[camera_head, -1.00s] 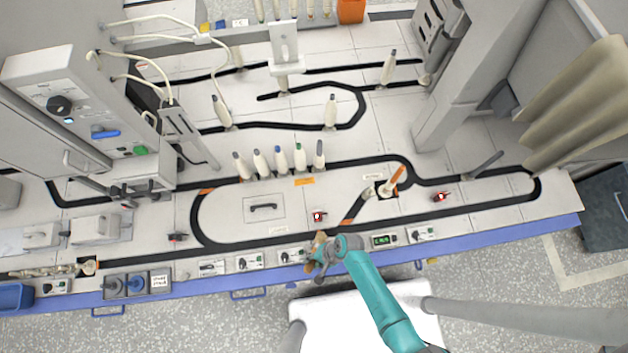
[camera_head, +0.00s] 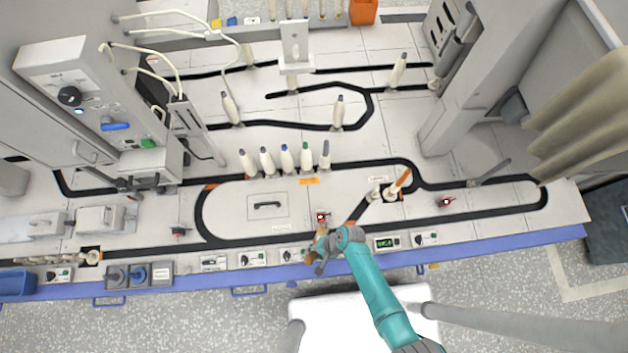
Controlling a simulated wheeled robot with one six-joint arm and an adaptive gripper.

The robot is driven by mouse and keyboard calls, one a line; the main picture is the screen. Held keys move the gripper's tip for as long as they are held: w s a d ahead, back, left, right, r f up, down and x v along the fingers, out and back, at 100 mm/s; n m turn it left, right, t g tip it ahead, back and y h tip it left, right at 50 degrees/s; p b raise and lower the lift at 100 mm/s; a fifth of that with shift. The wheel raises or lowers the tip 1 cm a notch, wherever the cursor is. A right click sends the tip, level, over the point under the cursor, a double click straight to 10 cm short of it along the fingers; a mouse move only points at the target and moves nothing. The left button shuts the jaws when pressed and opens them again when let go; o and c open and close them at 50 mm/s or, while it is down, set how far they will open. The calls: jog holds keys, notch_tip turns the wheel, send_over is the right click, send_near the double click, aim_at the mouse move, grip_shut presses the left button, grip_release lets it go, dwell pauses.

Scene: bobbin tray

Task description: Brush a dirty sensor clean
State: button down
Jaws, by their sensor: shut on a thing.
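A small sensor (camera_head: 321,217) with a red light stands on the pale table top, just above the lower run of the black track. My gripper (camera_head: 320,252) is shut on a small brown thing, apparently the brush (camera_head: 321,236), at the front of the table. The brush points up the picture, and its tip is just below the sensor. I cannot tell whether they touch. My gripper hides part of the brush. Another sensor (camera_head: 446,202) with a red light stands to the right, and a similar dark one (camera_head: 179,231) stands to the left.
Several pale bobbins (camera_head: 286,160) stand in a row behind the sensor. A holder with an orange stick (camera_head: 399,182) stands to the right. Control boxes (camera_head: 252,258) line the blue front edge. A grey column (camera_head: 470,90) rises at the right. The table around the hatch (camera_head: 267,205) is clear.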

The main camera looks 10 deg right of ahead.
jog(key=shift+w, duration=0.55)
jog(key=shift+a, duration=0.1)
